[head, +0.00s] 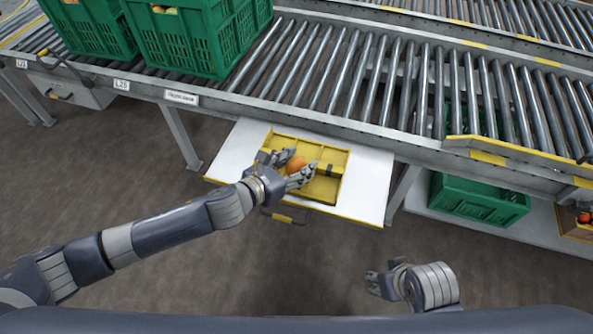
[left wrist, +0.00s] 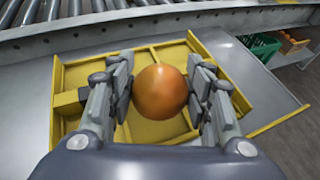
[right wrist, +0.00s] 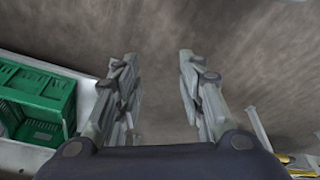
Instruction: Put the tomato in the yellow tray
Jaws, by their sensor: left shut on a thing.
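The orange-red tomato (head: 296,164) is between the fingers of my left gripper (head: 297,167), over the yellow tray (head: 325,194). In the left wrist view the tomato (left wrist: 161,91) sits between both fingers of the left gripper (left wrist: 162,92), which is shut on it. I cannot tell whether the tomato touches the tray floor. My right gripper (right wrist: 160,95) is open and empty above the floor; in the head view it is at the lower right.
The pale shelf (head: 374,172) sits below the roller conveyor (head: 340,75). Green crates (head: 190,45) stand on the conveyor at the upper left. Another green crate (head: 478,203) sits on a lower shelf at the right. A box with red produce (head: 578,229) is at the right edge.

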